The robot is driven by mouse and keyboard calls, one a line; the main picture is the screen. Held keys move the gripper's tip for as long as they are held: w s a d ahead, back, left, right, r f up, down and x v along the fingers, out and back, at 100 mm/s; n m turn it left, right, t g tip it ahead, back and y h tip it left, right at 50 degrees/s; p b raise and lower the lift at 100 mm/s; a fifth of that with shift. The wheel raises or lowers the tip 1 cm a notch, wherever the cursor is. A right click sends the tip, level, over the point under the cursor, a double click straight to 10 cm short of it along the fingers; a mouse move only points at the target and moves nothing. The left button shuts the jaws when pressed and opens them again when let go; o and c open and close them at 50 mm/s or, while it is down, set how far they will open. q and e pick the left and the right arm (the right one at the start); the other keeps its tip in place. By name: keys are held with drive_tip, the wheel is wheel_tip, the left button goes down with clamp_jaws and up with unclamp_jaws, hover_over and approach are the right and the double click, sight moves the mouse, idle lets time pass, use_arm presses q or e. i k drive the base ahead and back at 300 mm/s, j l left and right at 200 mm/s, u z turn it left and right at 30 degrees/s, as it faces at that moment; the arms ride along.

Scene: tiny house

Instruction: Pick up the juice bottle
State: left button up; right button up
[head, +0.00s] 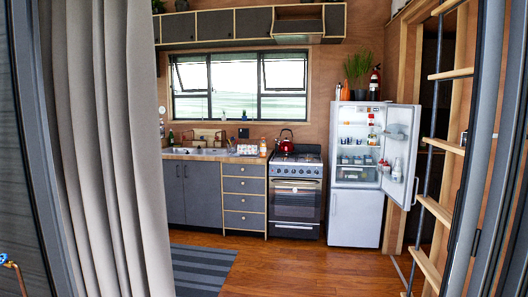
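No bottle is clearly readable as juice from here. A small orange-and-white bottle-like item (263,147) stands on the counter at the right end, left of the stove. Inside the open fridge (355,222), a bottle with red and white on it (372,132) stands on a middle shelf. Both are small and far off, so their labels cannot be read. Neither of my grippers shows in the head view.
I look through a doorway with a grey curtain (105,150) on the left and a wooden ladder (435,210) on the right. The fridge door (402,150) hangs open to the right. A stove (296,195) with a red kettle (286,141) stands beside the fridge. Wooden floor (300,268) ahead is clear.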

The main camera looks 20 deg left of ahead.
sight(263, 145)
drive_tip(key=i+u, duration=0.35)
drive_tip(key=i, duration=2.15)
drive_tip(key=i+j, duration=0.1)
drive_tip(key=i, duration=2.1)
